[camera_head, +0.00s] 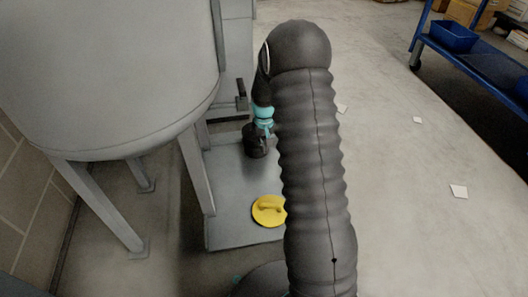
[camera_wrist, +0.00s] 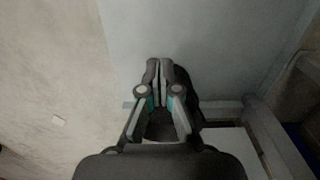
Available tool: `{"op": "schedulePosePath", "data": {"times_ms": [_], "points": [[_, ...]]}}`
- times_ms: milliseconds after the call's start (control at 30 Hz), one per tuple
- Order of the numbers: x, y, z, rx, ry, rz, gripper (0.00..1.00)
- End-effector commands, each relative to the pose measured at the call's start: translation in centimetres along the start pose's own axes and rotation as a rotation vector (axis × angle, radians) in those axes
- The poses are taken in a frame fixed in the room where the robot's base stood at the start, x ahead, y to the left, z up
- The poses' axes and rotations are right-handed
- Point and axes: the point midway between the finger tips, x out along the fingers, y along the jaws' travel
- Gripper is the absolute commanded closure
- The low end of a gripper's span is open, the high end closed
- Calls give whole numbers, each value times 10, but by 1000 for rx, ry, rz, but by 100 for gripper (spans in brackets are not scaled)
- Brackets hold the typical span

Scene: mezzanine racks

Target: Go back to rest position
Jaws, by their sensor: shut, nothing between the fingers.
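My gripper (camera_head: 257,150) hangs at the end of my dark sleeved arm, above a grey platform (camera_head: 228,230). In the wrist view its two fingers (camera_wrist: 160,68) are together with nothing between them. Behind them is a plain pale grey surface (camera_wrist: 210,45). A round yellow piece with a raised grip (camera_head: 268,210) lies on the platform, nearer the camera than my gripper and partly hidden by my arm.
A large grey tank (camera_head: 110,70) on legs stands at left, close to my arm. A dark handle (camera_head: 241,95) sits behind my gripper. A blue cart (camera_head: 470,65) with a blue bin (camera_head: 453,36) is at upper right. White scraps (camera_head: 458,191) lie on open floor at right.

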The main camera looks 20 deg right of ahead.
Motion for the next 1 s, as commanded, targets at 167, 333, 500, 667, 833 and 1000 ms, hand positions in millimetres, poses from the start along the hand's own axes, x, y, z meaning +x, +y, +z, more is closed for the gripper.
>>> {"op": "schedulePosePath", "data": {"times_ms": [167,333,500,667,833,1000], "points": [[-32,-1,0,-1,1,0,100],[-47,0,0,0,-1,0,100],[-51,0,0,0,-1,0,100],[-45,0,12,9,-33,-1,100],[-44,-2,52,16,-98,-3,100],[-75,-9,85,11,-97,-2,100]]}}
